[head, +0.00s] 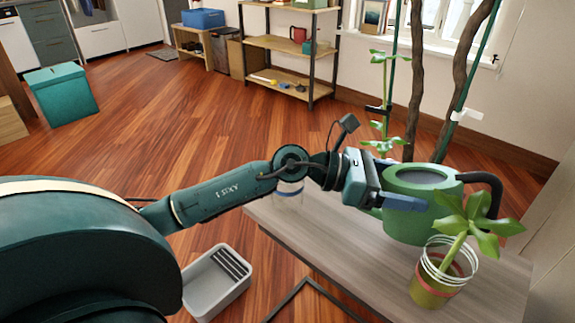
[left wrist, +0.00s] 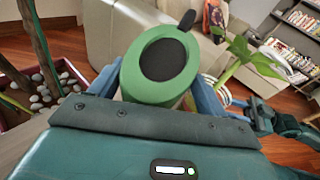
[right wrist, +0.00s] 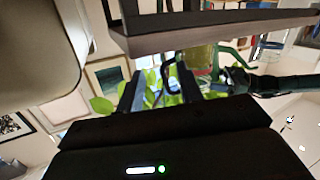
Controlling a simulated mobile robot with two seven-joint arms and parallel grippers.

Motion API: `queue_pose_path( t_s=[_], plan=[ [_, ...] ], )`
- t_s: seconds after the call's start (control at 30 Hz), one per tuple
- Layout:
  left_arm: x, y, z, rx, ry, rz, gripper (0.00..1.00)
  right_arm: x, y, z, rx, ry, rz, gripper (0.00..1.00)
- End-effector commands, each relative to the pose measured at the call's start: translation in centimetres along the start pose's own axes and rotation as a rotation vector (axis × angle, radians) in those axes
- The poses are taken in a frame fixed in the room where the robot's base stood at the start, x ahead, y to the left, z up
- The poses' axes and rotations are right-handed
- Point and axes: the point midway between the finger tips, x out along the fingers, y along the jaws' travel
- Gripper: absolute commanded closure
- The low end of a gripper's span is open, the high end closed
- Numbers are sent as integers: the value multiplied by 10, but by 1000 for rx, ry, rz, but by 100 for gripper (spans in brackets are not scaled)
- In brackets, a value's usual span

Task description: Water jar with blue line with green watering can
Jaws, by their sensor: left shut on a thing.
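The green watering can (head: 408,222), with a dark handle, is held over the wooden table (head: 345,248); I cannot tell whether its base touches the top. My left gripper (head: 392,197) is shut around its body, and the left wrist view shows the can (left wrist: 160,62) between both fingers. A clear jar (head: 289,196) with a faint bluish line stands at the table's left end, partly hidden behind my left arm. A potted plant in a jar with a red line (head: 430,292) stands at the front right. My right gripper (right wrist: 162,90) is open and empty in its wrist view.
A grey bin (head: 216,284) stands on the floor left of the table. Tall stems (head: 417,80) rise behind the can. A shelf (head: 290,45) and a teal box (head: 62,93) are farther back. Open floor lies between.

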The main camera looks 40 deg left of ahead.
Motion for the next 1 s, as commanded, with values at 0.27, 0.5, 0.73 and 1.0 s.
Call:
queue_pose_path(
  t_s=[0.27, 0.5, 0.73, 1.0],
  plan=[
    [-1, 0, 8, -4, -31, -3, 51, 0, -1, 3, -1, 1, -1, 64],
    [-2, 0, 9, -7, -39, -4, 51, 1, -1, 5, -1, 1, -1, 64],
    [-4, -1, 17, -19, -76, -9, 51, 1, -2, 10, -1, 1, -1, 64],
    [-4, -1, 17, -19, -74, -9, 51, 1, -2, 10, -1, 1, -1, 64]
  ],
)
